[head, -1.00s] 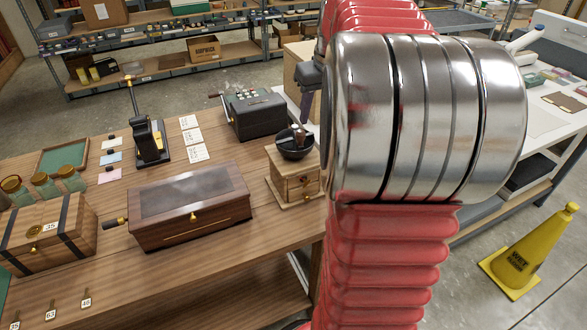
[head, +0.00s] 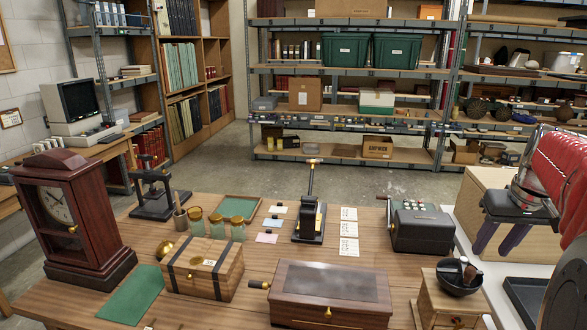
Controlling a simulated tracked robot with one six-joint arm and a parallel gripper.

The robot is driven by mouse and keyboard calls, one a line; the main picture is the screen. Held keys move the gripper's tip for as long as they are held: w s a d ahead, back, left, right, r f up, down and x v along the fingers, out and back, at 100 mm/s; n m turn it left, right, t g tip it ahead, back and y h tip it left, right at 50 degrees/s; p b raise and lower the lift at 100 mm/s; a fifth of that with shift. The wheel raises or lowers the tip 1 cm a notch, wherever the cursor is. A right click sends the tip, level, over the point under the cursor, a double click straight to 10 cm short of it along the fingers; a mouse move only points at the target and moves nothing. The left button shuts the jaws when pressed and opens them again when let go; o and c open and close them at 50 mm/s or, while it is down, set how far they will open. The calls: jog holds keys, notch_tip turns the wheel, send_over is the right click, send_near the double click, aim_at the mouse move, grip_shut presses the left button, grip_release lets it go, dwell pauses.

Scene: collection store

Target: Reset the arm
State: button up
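My arm, in red ribbed sleeving with a metal band, comes in at the right edge of the head view. My gripper (head: 500,240) hangs from it, pointing down. Its two dark fingers stand apart with nothing seen between them. It is right of the black crank machine (head: 421,230) and above and behind the small wooden coffee grinder (head: 450,301), in front of a pale wooden box. It looks clear of the things on the table.
The wooden table (head: 330,259) holds a red-brown clock (head: 75,217), a strapped chest (head: 203,270), a long crank box (head: 331,293), a black press (head: 309,222), glass jars and cards. A pale box (head: 478,190) stands at right. Shelves line the back, with open floor before them.

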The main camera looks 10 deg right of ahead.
jog(key=s+a+f+n+t, duration=0.1)
jog(key=s+a, duration=0.2)
jog(key=a, duration=0.6)
jog(key=s+a+f+n, duration=0.1)
jog(key=s+a, duration=0.2)
jog(key=a, duration=0.6)
jog(key=s+a+f+t, duration=0.1)
jog(key=s+a, duration=0.2)
jog(key=a, duration=0.7)
jog(key=s+a+f+n+y, duration=0.1)
jog(key=s+a+f, duration=0.3)
jog(key=s+a, duration=0.1)
jog(key=shift+s+a, duration=0.25)
jog(key=shift+a, duration=0.1)
jog(key=shift+f, duration=0.1)
jog(key=shift+c, duration=0.9)
jog(key=shift+d, duration=0.1)
